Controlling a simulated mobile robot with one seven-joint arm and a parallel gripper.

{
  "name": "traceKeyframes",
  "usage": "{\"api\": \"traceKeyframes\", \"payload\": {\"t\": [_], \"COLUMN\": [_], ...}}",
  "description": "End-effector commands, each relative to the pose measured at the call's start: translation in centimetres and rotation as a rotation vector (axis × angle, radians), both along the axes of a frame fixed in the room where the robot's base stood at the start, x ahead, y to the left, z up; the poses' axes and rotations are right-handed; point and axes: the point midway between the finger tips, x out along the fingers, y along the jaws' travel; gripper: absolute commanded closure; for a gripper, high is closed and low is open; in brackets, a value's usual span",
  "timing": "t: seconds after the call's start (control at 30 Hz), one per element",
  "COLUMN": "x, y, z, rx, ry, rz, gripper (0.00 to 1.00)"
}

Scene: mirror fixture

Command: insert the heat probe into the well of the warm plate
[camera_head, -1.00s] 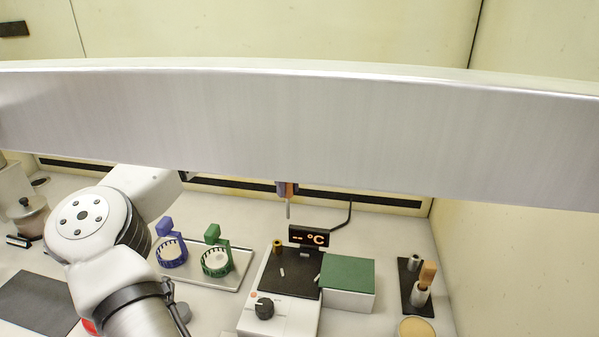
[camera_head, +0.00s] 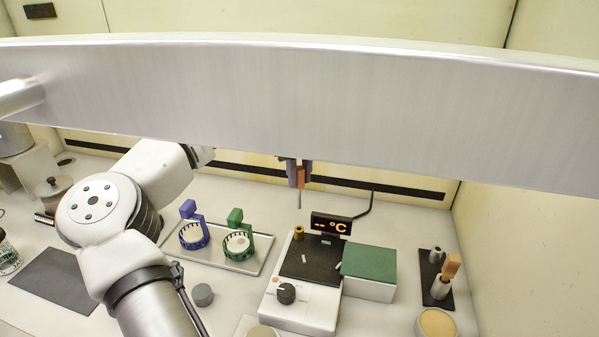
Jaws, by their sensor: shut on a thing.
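My gripper (camera_head: 299,180) shows just below a wide grey bar that hides most of it. It is shut on the heat probe (camera_head: 301,176), which has an orange handle and a thin grey rod pointing straight down. The warm plate (camera_head: 301,313) is a white unit with a black top and a dark knob. A small brass-coloured collar (camera_head: 298,232), which looks like the well, stands at the back left of its black top. In the picture the rod's tip is a little above the collar, apart from it and nearly in line. Depth between them is hard to judge.
A green-topped white box (camera_head: 369,289) adjoins the plate's right. A tray (camera_head: 238,265) with blue and green holders is left. A black stand (camera_head: 427,275) with an orange-handled item is right.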

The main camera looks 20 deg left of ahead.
Motion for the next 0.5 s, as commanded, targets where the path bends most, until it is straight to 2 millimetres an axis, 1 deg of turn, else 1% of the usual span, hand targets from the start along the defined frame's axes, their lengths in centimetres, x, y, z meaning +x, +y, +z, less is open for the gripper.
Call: {"api": "traceKeyframes", "payload": {"t": [0.03,0.3,0.5], "x": [0.0,0.0,0.0], "y": [0.0,0.0,0.0], "z": [-0.7,-3.3,-4.8], "rx": [0.001,0.001,-0.001], "ry": [0.001,0.001,-0.001], "rz": [0.0,0.0,0.001], "gripper": [1.0,1.0,1.0]}}
